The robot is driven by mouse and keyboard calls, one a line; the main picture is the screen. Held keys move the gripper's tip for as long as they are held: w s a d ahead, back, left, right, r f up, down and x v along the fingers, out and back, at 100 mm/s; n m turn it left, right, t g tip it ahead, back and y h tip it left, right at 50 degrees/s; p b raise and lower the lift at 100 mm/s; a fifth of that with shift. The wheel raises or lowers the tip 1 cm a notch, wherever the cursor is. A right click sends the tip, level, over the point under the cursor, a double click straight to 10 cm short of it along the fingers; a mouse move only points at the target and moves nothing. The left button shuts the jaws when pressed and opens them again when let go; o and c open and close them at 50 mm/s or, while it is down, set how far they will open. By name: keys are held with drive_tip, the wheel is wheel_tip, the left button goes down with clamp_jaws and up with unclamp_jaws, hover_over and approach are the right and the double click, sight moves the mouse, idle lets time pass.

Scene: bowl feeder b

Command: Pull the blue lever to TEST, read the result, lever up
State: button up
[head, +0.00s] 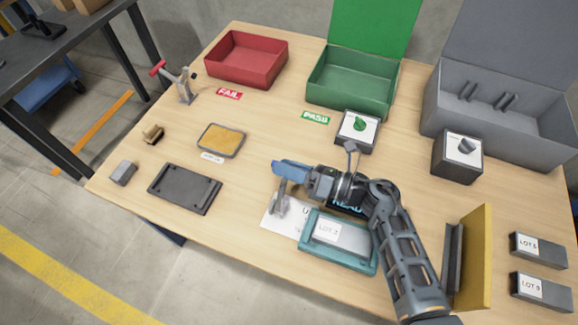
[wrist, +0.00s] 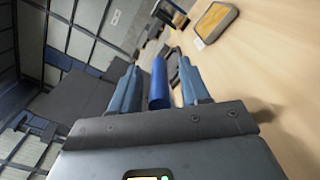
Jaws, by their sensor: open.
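The blue lever's handle (wrist: 158,85) stands between my two open fingers in the wrist view, with small gaps on both sides. My gripper (head: 284,166) is at the lever's fixture (head: 281,202) in the head view and hides most of the handle there. The fingers (wrist: 160,88) are open around the handle. A dark display (head: 347,208) with blue letters, seemingly READY, is partly covered by my arm. A paper label (head: 270,221) under the fixture is only partly legible.
A teal tray (head: 367,262) with a grey LOT 7 block (head: 340,238) stands close in front. Red FAIL (head: 246,60) and green PASS (head: 350,85) bins are at the back. A red-handled clamp (head: 184,87) stands at the back left. A dark plate (head: 184,190) lies left.

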clamp_jaws()
idle(0.4)
